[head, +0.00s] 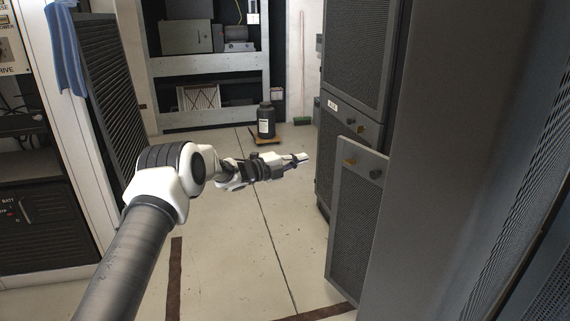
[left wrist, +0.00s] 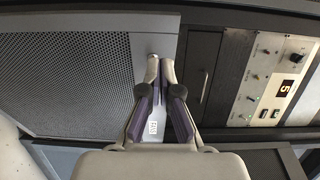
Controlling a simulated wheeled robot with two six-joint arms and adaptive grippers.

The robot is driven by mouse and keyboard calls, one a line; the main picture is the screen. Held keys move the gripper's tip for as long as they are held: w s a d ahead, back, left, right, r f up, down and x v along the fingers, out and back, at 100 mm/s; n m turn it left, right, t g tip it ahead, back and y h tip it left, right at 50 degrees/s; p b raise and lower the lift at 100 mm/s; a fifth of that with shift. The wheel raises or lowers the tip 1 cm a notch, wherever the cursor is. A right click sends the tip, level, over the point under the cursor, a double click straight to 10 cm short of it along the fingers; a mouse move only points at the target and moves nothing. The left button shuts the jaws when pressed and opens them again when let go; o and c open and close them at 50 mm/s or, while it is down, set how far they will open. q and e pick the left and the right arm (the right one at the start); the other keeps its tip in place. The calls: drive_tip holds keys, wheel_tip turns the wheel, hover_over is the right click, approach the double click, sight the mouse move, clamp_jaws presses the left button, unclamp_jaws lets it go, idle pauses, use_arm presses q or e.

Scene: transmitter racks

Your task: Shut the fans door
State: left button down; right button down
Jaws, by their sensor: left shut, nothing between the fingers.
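The fans door appears to be the low grey mesh door (head: 356,225) at the right of the head view. It stands swung out from the dark rack (head: 326,185), with an orange-brown latch and a round knob near its top edge. My left gripper (head: 304,158) is shut and empty, pointing right, left of the door's upper edge in the picture. In the left wrist view its closed fingertips (left wrist: 160,62) are in front of the frame of a grey mesh panel (left wrist: 65,80). Whether they touch it I cannot tell. My right gripper is not in view.
A small white label (left wrist: 153,127) shows between the fingers. The middle floor (head: 235,235) is clear.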

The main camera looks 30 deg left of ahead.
use_arm(q)
drive_tip(key=v, duration=0.8)
drive_tip(key=c, duration=1.4)
unclamp_jaws()
drive_tip(key=shift+s+a, duration=0.1)
drive_tip(key=shift+s, duration=0.2)
drive_tip(key=shift+c, duration=0.2)
drive_tip(key=o, duration=0.6)
drive_tip(key=n+y+p, duration=0.1)
drive_tip(key=n, duration=1.4)
approach(372, 176)
drive_tip(key=x, duration=0.3)
drive_tip(key=shift+t, duration=0.4)
drive_tip(key=x, duration=0.2)
drive_tip(key=b+x, duration=0.1)
drive_tip(key=x, duration=0.4)
drive_tip(key=shift+f, duration=0.35)
drive_tip(key=shift+w+d+r+b, duration=0.1)
drive_tip(key=shift+w+d+b, duration=0.1)
drive_tip(key=shift+w+b, duration=0.15)
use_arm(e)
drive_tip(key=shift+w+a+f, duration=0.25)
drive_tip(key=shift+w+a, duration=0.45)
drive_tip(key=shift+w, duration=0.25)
